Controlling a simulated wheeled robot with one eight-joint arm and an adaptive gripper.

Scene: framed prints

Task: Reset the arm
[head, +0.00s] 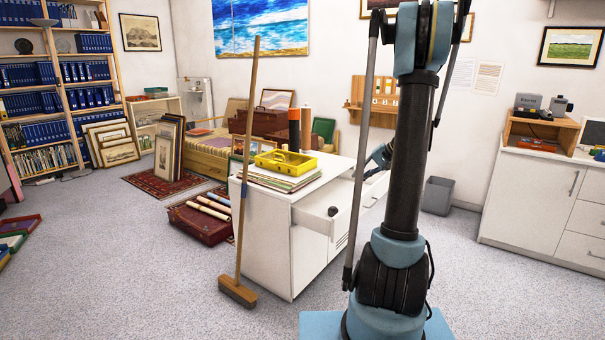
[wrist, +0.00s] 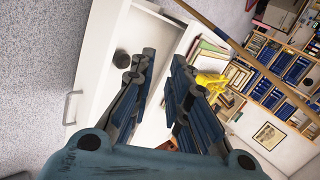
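My arm stands upright in front of the head view. My gripper (head: 381,156) shows partly behind it, over the right side of the white cabinet (head: 262,235). In the wrist view my gripper (wrist: 164,60) has its two fingers apart with nothing between them. A white drawer (wrist: 98,72) of the cabinet stands pulled out beneath the fingers. A small dark round object (wrist: 122,58) lies in it, left of the fingertips, and it also shows in the head view (head: 333,211). I see no contact between the gripper and the object.
A broom (head: 242,180) leans against the cabinet's left. A yellow toolbox (head: 286,163) sits on papers on its top. A grey bin (head: 438,195) stands behind my arm, and a white counter (head: 535,205) is at right.

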